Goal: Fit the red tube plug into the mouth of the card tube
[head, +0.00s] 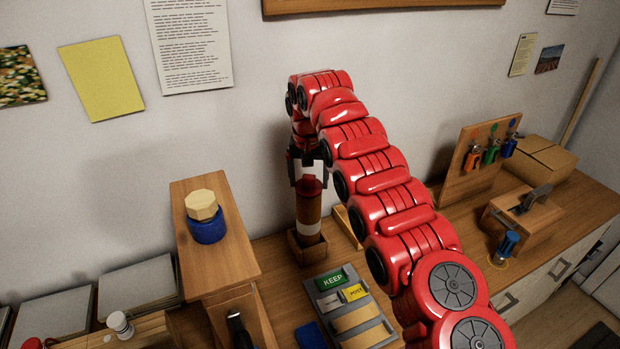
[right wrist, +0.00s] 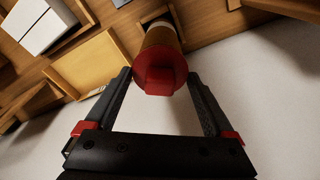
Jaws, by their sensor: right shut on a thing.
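The card tube (head: 308,208) is brown with white bands and stands upright in a wooden holder (head: 313,255) near the wall. The red tube plug (head: 311,185) is at the tube's top end. My right gripper (head: 308,178) points down over the tube and is shut on the plug. In the right wrist view the plug (right wrist: 158,78) lies between the fingertips, in line with the tube (right wrist: 160,40) behind it. I cannot tell how deep the plug sits in the mouth. My left gripper is not in view.
A wooden stand (head: 215,240) with a blue and wooden knob is left of the tube. A grey tray (head: 330,283) with labels lies in front. A rack with hanging tools (head: 480,165) and a cardboard box (head: 545,155) stand at the right. The wall is close behind.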

